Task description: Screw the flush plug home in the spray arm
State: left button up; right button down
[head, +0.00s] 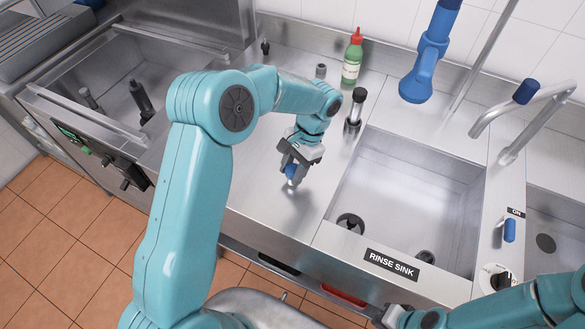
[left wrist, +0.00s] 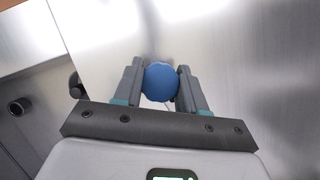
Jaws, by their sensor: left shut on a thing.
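My left gripper (head: 291,171) points down over the bare steel counter, left of the rinse sink. Its two fingers are shut on a round blue piece (left wrist: 161,82), which I take to be the flush plug; it sits between the fingertips in the left wrist view. In the head view only a bit of blue shows between the fingers, with a bright patch just below. I cannot make out a spray arm for certain. My right gripper (head: 398,316) is at the bottom edge, partly cut off, and its fingers do not show clearly.
The rinse sink (head: 345,212) opens to the right, with a black-topped cylinder (head: 354,111) at its far left corner. A green bottle (head: 352,60) stands at the back. A left basin (head: 64,73) holds dark parts. A tap (head: 525,105) stands right.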

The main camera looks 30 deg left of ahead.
pick_arm(q)
jog(key=shift+s+a+m, duration=0.1)
jog(key=shift+a+m, duration=0.05)
jog(key=shift+m, duration=0.35)
jog(key=shift+m+y, duration=0.4)
jog(key=shift+m, duration=0.4)
jog(key=shift+m+t, duration=0.3)
jog(key=shift+f+m+t+y+b, duration=0.1)
jog(key=shift+m+t+y+b, duration=0.25)
jog(key=shift+m, duration=1.25)
grip_shut()
